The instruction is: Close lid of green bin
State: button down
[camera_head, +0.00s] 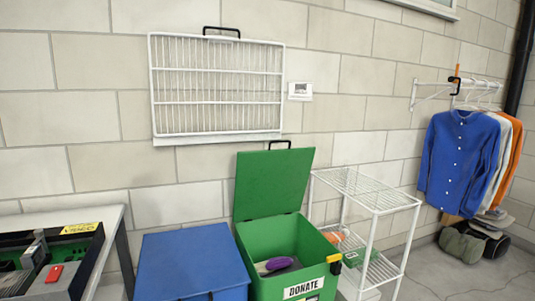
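The green bin (271,287) stands at the bottom centre with a "DONATE" label (303,287) on its front. Its green lid (273,184) is open and stands nearly upright at the back of the bin, leaning toward the wall. A black handle (279,144) sits on the lid's top edge. A purple item (273,265) lies inside the bin. A black and yellow latch (334,264) is at the bin's front right. My gripper is not in view.
A blue bin (193,262) with its lid down stands left of the green bin. A white wire shelf (381,200) stands close on the right. A table (107,222) is at the left. A white wire rack (215,88) is on the wall; clothes (455,160) hang at right.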

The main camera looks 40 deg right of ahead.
aim_at(269, 183)
jog(key=i+l, duration=0.45)
jog(key=i+l+z, duration=0.1)
jog(key=i+l, duration=0.3)
jog(key=i, duration=0.2)
